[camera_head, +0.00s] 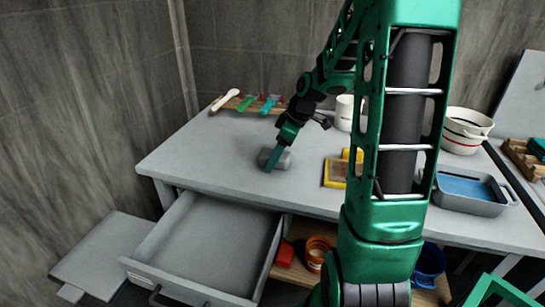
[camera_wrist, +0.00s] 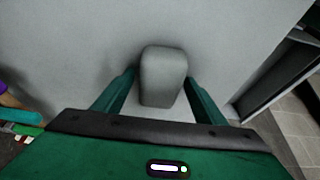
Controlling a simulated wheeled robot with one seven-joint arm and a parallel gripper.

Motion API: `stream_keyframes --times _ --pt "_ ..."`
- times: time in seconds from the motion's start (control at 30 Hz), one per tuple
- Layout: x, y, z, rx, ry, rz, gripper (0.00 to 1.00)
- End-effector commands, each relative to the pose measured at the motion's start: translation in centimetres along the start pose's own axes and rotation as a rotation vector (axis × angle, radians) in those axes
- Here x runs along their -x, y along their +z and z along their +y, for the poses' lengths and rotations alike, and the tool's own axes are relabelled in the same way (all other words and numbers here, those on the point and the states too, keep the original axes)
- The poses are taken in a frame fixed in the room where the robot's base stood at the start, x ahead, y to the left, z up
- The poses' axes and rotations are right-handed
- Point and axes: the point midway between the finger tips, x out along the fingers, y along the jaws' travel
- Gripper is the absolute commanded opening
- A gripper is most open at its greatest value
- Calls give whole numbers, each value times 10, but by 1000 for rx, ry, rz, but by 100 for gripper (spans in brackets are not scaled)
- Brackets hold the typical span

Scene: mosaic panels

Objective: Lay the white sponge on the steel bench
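The white sponge (camera_wrist: 163,75) looks like a pale grey, rounded block. In the wrist view it lies between the two fingers of my gripper (camera_wrist: 160,82), with the fingertips very close to its left and right sides. I cannot tell whether both fingers press on it. In the head view the sponge (camera_head: 283,160) is partly hidden behind a finger of my gripper (camera_head: 272,160). It is at the surface of the steel bench (camera_head: 215,155), left of the middle; whether it rests there or is just above is unclear.
An open, empty drawer (camera_head: 205,245) juts out below the bench front. A rack with coloured tools (camera_head: 245,104) stands at the back left. A yellow-edged frame (camera_head: 334,174), a white mug (camera_head: 345,112), bowls (camera_head: 463,135) and a grey tub (camera_head: 470,200) are to the right. Bench left of the sponge is clear.

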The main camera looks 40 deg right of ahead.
Motion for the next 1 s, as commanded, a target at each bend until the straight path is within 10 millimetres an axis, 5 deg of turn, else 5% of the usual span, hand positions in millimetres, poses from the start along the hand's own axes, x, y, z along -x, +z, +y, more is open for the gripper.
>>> stream_keyframes --times 0.27,0.7,1.0 --pt "9 -1 1 0 3 1 65" --pt "89 -1 1 1 5 1 65" --pt "120 0 -1 -5 1 -2 65"
